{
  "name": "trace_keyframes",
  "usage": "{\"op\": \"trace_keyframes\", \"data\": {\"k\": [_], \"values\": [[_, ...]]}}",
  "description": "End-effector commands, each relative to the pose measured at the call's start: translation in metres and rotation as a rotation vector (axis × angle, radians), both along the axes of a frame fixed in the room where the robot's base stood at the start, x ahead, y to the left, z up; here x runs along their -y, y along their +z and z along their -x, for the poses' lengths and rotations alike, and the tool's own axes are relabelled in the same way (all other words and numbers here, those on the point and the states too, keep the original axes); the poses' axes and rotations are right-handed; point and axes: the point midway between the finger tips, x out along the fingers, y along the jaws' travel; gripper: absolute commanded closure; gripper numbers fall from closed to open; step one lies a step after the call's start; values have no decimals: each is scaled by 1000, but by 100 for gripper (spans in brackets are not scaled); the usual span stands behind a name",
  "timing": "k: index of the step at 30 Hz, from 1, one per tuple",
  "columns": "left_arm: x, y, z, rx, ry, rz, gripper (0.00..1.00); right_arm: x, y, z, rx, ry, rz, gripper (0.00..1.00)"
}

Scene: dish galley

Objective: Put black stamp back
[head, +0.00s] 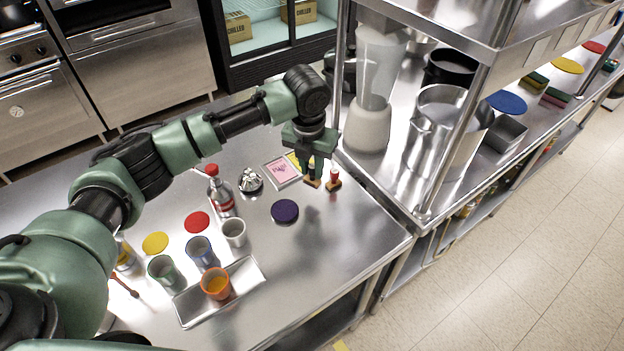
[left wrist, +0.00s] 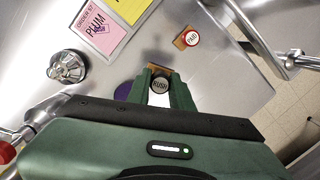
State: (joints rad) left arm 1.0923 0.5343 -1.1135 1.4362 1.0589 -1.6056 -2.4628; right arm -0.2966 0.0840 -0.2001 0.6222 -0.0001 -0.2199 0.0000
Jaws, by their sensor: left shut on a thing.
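My left gripper (head: 314,170) points down over the right part of the steel table. It is shut on the black stamp, whose round dark top (left wrist: 160,85) reads "RUSH" between the fingers in the left wrist view. In the head view the fingers hide most of it and its wooden base (head: 312,183) shows below them. I cannot tell whether the base touches the table. A red stamp (head: 333,180) stands upright just right of the gripper; its top reads "PAID" in the left wrist view (left wrist: 191,37). My right gripper is not in view.
A pink card (head: 282,172) reading "PLUM", a yellow card (left wrist: 128,8), a silver bell-like object (head: 250,180) and a dark purple disc (head: 285,211) lie nearby. A bottle (head: 221,195), several cups and a tray (head: 248,273) stand left. A shelf post (head: 338,75) rises behind.

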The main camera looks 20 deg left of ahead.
Motion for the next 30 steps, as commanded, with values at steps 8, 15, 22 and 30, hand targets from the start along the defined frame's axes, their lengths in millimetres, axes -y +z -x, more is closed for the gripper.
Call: {"op": "trace_keyframes", "data": {"k": [8, 15, 22, 30], "values": [[0, -29, 1, -3, 0, 0, 100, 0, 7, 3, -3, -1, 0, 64], [0, -57, 0, 0, 0, 0, 100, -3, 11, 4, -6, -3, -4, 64], [0, -58, 0, 1, 0, 0, 100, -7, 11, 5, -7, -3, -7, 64], [0, -61, 0, 0, 0, 0, 57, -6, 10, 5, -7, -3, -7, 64]]}}
